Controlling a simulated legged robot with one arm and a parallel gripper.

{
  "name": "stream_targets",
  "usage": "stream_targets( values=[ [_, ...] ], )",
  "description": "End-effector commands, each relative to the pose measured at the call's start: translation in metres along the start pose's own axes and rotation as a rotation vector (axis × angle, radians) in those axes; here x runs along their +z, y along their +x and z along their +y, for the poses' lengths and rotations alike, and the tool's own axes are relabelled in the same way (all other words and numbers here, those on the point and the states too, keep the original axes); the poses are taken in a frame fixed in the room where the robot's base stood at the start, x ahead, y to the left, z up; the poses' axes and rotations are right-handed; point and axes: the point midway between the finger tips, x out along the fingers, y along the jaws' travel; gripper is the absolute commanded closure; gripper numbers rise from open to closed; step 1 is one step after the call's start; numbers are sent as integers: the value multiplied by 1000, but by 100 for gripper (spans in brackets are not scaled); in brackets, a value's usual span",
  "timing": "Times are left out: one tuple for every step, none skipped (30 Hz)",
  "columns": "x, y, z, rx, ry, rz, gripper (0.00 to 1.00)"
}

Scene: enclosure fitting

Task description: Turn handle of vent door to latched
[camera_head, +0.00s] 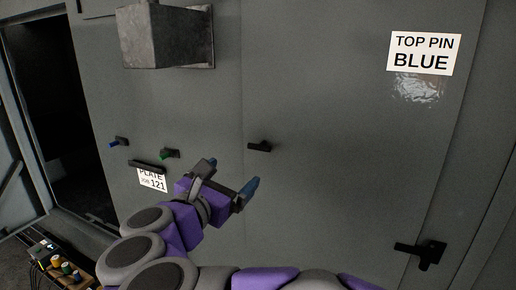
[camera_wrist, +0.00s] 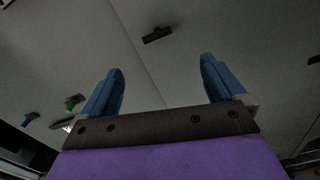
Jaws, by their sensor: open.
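A small black handle (camera_head: 260,147) sticks out of the grey panel near the middle of the head view, close to a vertical seam. It also shows in the wrist view (camera_wrist: 157,35), ahead of the fingers and between their lines. Another black handle (camera_head: 421,253) is at the lower right of the panel. No label shows which one is on the vent door. My gripper (camera_head: 230,174) is open with blue fingertips and nothing between them. It is below and left of the middle handle, apart from it; its fingers also show in the wrist view (camera_wrist: 161,66).
A blue peg (camera_head: 119,141), a green peg (camera_head: 169,154) and a black bar (camera_head: 147,167) above a plate label (camera_head: 152,180) are at the left. A grey box (camera_head: 165,36) juts out above. A "TOP PIN BLUE" sign (camera_head: 424,53) is upper right. Coloured pegs (camera_head: 66,268) stand lower left.

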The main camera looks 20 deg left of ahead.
Motion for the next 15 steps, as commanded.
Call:
stream_targets(
  values=[
    [0,9,0,-6,-2,-2,4],
    [-1,14,0,-8,-2,-3,4],
    [-2,21,1,-7,-4,-3,4],
    [-2,27,2,-5,-6,-2,4],
    [-3,32,3,-4,-7,-2,4],
    [-4,40,4,-5,-9,-3,4],
    [-4,47,4,-6,-9,-4,4],
    [-4,53,4,-5,-8,-3,4],
    [-3,61,5,-4,-7,-3,4],
    [-2,67,4,-6,-6,-4,4],
    [-2,73,3,-6,-6,-4,4],
    [-2,80,3,-5,-6,-4,4],
    [-2,86,3,-3,-7,-2,4],
    [-2,92,3,-2,-8,-2,4],
    [-2,100,2,-4,-8,-3,4]
  ],
)
